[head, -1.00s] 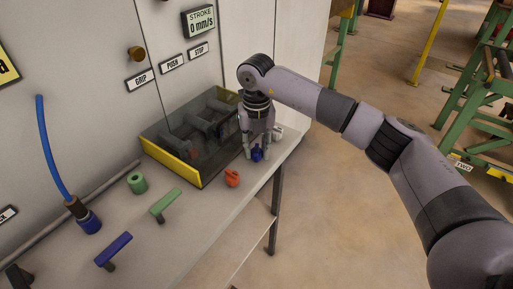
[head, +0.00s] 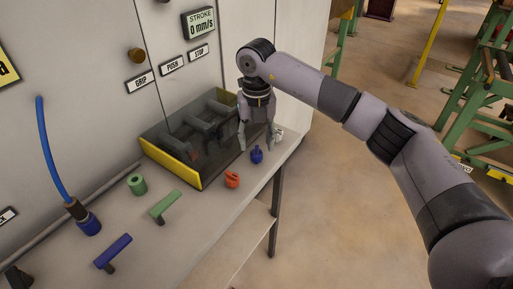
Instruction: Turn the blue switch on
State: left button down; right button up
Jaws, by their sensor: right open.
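A small blue switch (head: 257,155) stands on the grey worktop near its right edge, between a red switch (head: 232,179) and a whitish one (head: 278,135). Its exact position, on or off, is too small to tell. My right gripper (head: 257,145) is open above and around the blue switch, one finger on each side, with clear gaps to it. My left gripper is not in view. A blue T-shaped lever (head: 113,250) also stands on the worktop at the front left.
A dark clear-sided bin with a yellow front edge (head: 170,163) stands left of my right gripper. A green lever (head: 164,206), a green knob (head: 137,184) and a blue hose (head: 52,150) are farther left. The cabinet wall is behind; open floor lies right.

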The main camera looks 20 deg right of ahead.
aim_at(256, 152)
notch_tip(256, 152, up, 8)
jog(key=shift+r, duration=0.2)
dwell(0.3)
